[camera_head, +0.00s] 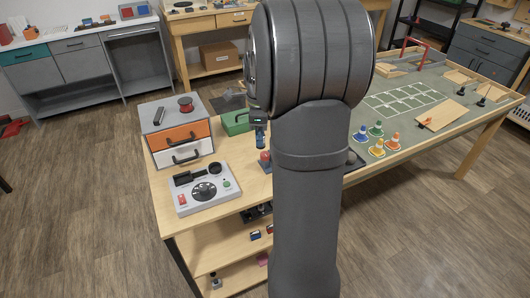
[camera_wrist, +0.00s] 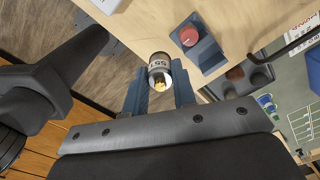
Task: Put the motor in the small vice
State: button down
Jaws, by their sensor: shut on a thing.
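The motor (camera_wrist: 159,64) is a small silver can with a dark printed label and a brass-coloured end, seen in the wrist view. My gripper (camera_wrist: 160,86) is shut on it, with one blue-grey finger on each side. In the head view my gripper (camera_head: 259,132) shows beside the large arm link, above the near bench; the motor cannot be made out there. A blue-grey block with a red round top (camera_wrist: 190,37) lies right of the motor in the wrist view, apart from it. I cannot tell whether this is the small vice.
A drawer unit (camera_head: 180,136) with orange and white fronts and a control box (camera_head: 205,190) stand on the left of the bench. A green case (camera_head: 235,122) lies behind my gripper. Small cones (camera_head: 376,130) stand on the green mat at right. My arm hides the bench middle.

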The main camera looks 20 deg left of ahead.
jog(key=w+d+f, duration=0.1)
jog(key=w+d, duration=0.3)
jog(key=d, duration=0.4)
jog(key=w+d+f, duration=0.1)
jog(key=w+d, duration=0.2)
jog(key=d, duration=0.4)
jog(key=w+a+f, duration=0.1)
jog(key=a+f, duration=0.1)
jog(key=a, duration=0.1)
jog(key=a+f, duration=0.2)
jog(key=a, duration=0.2)
jog(key=w+a+f, duration=0.1)
jog(key=a+f, duration=0.1)
jog(key=a, duration=0.1)
jog(key=shift+w+a+f, duration=0.35)
jog(key=shift+a+f, duration=0.05)
jog(key=shift+f, duration=1.9)
jog(key=shift+f, duration=0.15)
jog(key=c, duration=1.5)
grip_release()
jog(key=shift+o, duration=0.2)
